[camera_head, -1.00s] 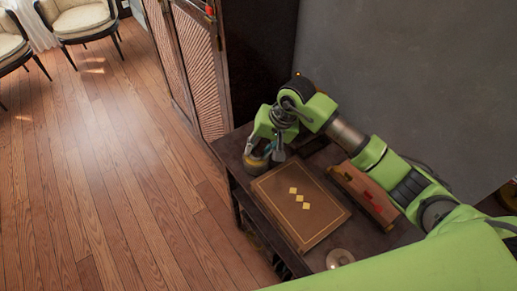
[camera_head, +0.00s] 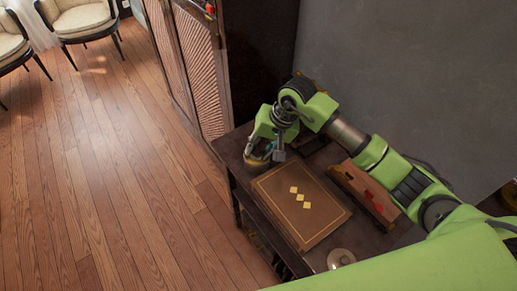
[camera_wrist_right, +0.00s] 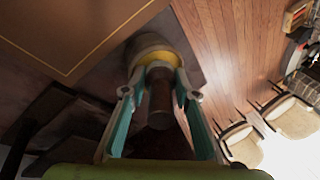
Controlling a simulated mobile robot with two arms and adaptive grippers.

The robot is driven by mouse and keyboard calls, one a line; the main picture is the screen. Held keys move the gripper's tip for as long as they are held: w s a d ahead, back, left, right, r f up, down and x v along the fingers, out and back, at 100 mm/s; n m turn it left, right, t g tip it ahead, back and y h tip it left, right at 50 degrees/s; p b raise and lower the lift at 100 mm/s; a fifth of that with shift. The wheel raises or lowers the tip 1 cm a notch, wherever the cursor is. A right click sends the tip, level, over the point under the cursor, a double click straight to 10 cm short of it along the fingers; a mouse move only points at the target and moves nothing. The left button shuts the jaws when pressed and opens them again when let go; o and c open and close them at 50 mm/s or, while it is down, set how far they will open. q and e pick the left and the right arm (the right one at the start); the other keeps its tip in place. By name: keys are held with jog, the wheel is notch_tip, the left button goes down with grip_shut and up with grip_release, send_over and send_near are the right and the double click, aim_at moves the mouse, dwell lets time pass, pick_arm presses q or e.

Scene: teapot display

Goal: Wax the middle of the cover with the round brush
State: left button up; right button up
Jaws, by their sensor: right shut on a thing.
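The cover (camera_head: 322,214) is a flat brown panel with a thin gold border and three yellow diamonds in a row at its middle. It lies on the dark table, and its corner shows in the wrist view (camera_wrist_right: 70,35). My right gripper (camera_head: 263,147) is beyond the cover's far left corner. It is shut on the round brush (camera_head: 256,164), gripping its dark handle in the wrist view (camera_wrist_right: 160,100). The brush's wide round head with a yellow band points away from my gripper, beside the cover. Whether its bristles touch the table cannot be told. My left gripper is not in view.
A wooden box (camera_head: 362,195) with red items stands along the cover's right side. A small round pale dish (camera_head: 340,258) sits at the table's near end. A folding screen (camera_head: 195,65) stands beyond the table, with a grey wall to the right.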

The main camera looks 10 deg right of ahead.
jog(key=shift+s+d+f+b, duration=0.15)
jog(key=shift+s+f+b, duration=0.15)
jog(key=shift+f+b, duration=0.2)
dwell(1.5)
jog(key=shift+b, duration=0.3)
dwell(0.7)
dwell(0.4)
jog(key=shift+w+r+p, duration=0.25)
jog(key=shift+r+p, duration=0.3)
jog(key=shift+r, duration=0.7)
jog(key=shift+r+p, duration=0.8)
jog(key=shift+r, duration=1.75)
